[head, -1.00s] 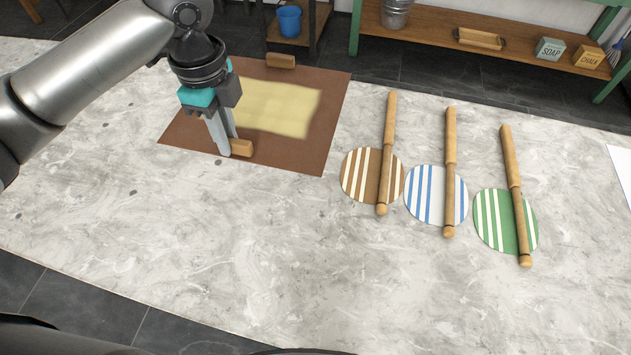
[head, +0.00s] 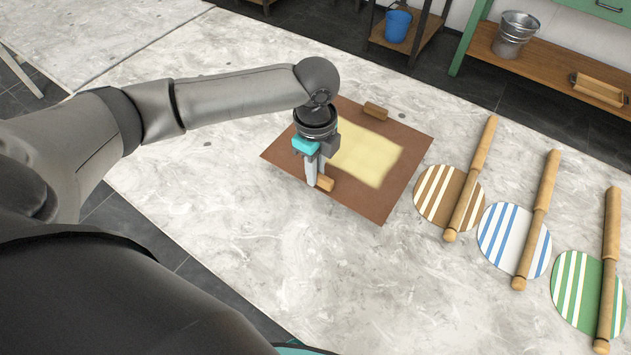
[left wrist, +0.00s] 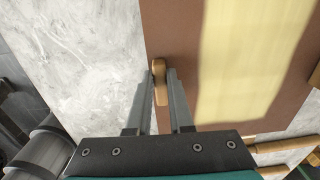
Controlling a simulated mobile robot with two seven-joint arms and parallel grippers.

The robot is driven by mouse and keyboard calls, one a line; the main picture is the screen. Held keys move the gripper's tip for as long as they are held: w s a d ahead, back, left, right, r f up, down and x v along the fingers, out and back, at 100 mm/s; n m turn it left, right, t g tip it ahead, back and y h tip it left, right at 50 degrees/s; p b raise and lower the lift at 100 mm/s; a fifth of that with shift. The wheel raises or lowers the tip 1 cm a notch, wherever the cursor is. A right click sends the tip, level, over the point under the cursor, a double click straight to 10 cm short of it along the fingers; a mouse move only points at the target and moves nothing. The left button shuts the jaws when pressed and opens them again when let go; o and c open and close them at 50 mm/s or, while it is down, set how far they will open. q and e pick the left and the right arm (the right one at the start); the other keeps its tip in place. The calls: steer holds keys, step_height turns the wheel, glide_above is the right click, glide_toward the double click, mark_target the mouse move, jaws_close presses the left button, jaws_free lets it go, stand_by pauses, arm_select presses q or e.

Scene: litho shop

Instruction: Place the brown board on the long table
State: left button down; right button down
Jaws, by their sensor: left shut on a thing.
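The brown board (head: 395,195) is a flat square with a pale yellow patch (head: 365,152) on it and a small wooden block handle at its near and far edges. It appears flat over the pale marbled table (head: 250,255); I cannot tell whether it is slightly raised. My left gripper (head: 317,184) is shut on the near handle (head: 326,183), at the board's near left edge. In the left wrist view the handle (left wrist: 159,82) sits between the fingers, with the brown board (left wrist: 180,40) beyond. My right gripper is out of view.
Brown, blue and green striped discs with wooden rollers (head: 540,215) lie right of the board. Another marbled table (head: 100,30) stands at the upper left. A shelf (head: 545,60) with a metal bucket (head: 515,33) stands behind. The marble left and in front of the board is clear.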

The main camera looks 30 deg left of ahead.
arm_select(q)
step_height(320, 180, down, 4)
steer(key=shift+r+b, duration=0.1)
steer(key=shift+b, duration=0.45)
steer(key=c, duration=0.8)
jaws_free()
step_height(320, 180, up, 12)
steer(key=p, duration=0.3)
steer(key=shift+p, duration=0.35)
steer(key=shift+s, duration=0.15)
